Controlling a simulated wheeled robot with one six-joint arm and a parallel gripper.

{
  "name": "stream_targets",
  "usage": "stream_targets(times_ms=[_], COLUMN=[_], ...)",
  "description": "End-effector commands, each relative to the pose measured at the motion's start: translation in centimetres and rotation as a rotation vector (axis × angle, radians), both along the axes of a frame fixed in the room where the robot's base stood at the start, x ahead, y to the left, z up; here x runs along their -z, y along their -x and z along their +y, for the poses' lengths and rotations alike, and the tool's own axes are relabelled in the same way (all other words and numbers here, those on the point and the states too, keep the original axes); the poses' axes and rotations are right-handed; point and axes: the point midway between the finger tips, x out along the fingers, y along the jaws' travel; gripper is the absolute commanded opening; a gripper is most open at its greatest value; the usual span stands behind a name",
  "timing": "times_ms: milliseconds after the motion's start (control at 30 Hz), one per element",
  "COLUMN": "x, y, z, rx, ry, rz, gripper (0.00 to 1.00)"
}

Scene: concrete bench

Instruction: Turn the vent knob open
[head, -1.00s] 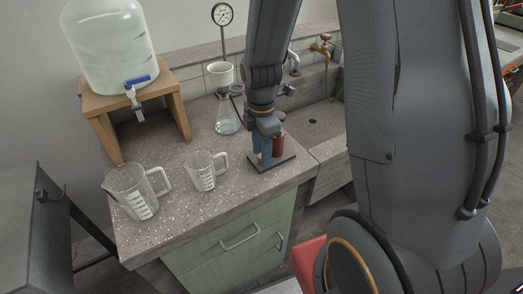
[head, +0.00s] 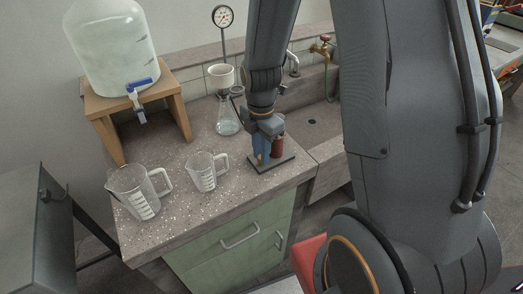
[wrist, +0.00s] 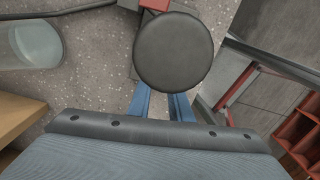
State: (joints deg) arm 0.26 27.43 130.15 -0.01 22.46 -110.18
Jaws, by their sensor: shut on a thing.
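My gripper (head: 262,158) points down at a small device on the near right part of the bench. The device has a dark base plate (head: 271,164) and a red cylindrical body (head: 278,146). The blue fingers are closed in at its left side, beside the red body. In the wrist view, a dark round disc (wrist: 174,50) covers the tips of my gripper's blue fingers (wrist: 162,103). The vent knob itself is hidden by the fingers and the disc, so I cannot see its angle.
A flask (head: 227,116) with a funnel stands behind the device, near a gauge (head: 222,16). Two measuring jugs (head: 138,192) (head: 206,171) stand to the left. A large bottle (head: 112,45) sits on a wooden stand (head: 182,115). The sink (head: 318,118) is to the right.

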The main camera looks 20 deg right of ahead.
Motion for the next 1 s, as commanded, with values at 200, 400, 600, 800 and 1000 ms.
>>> stream_targets(times_ms=[200, 400, 600, 800, 1000], x=[-0.1, -0.1, 0.0, -0.7, -3.3], y=[-0.1, -0.1, 0.0, -0.1, -0.2], z=[0.0, 0.0, 0.0, 0.0, 0.0], rx=[-0.005, -0.004, -0.004, -0.004, -0.004], ry=[0.0, 0.0, 0.0, 0.0, 0.0], rz=[-0.001, -0.001, -0.001, -0.003, -0.006], gripper=[0.0, 0.37, 0.37, 0.37, 0.37])
